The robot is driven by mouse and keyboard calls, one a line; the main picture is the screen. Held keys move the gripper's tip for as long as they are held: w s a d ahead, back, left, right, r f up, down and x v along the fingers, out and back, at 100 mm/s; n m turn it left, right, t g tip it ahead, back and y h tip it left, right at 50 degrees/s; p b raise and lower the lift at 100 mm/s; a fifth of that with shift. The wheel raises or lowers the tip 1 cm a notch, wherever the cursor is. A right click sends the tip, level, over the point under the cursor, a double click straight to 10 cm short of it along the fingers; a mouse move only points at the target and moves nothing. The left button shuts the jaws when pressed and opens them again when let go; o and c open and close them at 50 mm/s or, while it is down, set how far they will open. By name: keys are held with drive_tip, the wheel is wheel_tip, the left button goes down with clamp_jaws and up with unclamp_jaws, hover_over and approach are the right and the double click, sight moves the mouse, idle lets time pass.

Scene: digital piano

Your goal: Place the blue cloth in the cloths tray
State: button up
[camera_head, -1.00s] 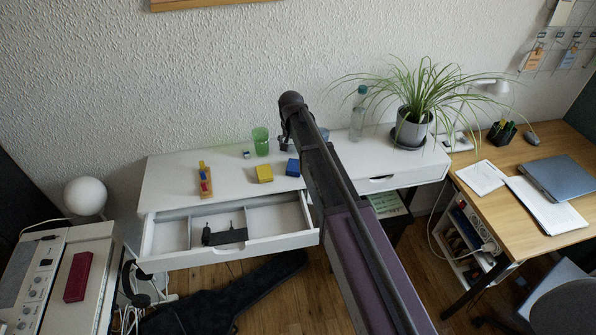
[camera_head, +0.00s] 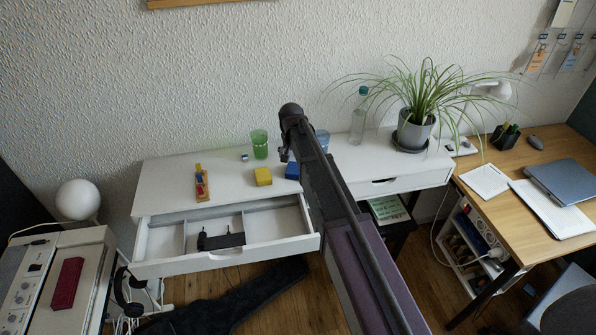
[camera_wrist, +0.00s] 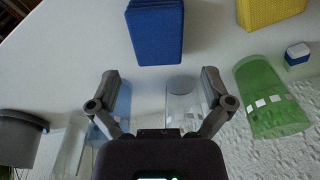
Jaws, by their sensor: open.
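The blue cloth (camera_head: 292,171) is a folded block on the white desk top, just left of my arm in the head view. In the wrist view the blue cloth (camera_wrist: 155,34) lies ahead of my gripper (camera_wrist: 160,76), roughly in line with the gap between its fingers and apart from them. My gripper is open and empty. In the head view its end (camera_head: 284,153) is small and dark above the desk, behind the blue cloth. I cannot tell for sure which container is the cloths tray; the open drawer (camera_head: 227,260) has several compartments, one holding a black object.
A yellow cloth (camera_head: 263,176), a green cup (camera_head: 259,144), a small cube (camera_head: 244,157) and a wooden holder (camera_head: 201,182) stand left of the blue cloth. A blue cup (camera_head: 322,140), a bottle (camera_head: 358,116) and a potted plant (camera_head: 413,133) stand to the right.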

sight(294, 167)
drive_tip(key=shift+w+d+f+b, duration=0.1)
drive_tip(key=shift+w+f+b, duration=0.05)
drive_tip(key=shift+f+b, duration=1.15)
drive_tip(key=shift+w+d+f+b, duration=0.1)
drive_tip(key=shift+f+b, duration=1.2)
drive_tip(key=c, duration=0.9)
drive_tip(key=shift+o, duration=0.2)
drive_tip(key=shift+r, duration=0.2)
wheel_tip(294, 167, up, 4)
drive_tip(key=p, duration=0.4)
drive_tip(key=shift+f, duration=0.2)
drive_tip(key=s+d+r+p, duration=0.1)
drive_tip(key=s+d, duration=0.8)
drive_tip(key=s, duration=0.4)
drive_tip(key=shift+d, duration=0.1)
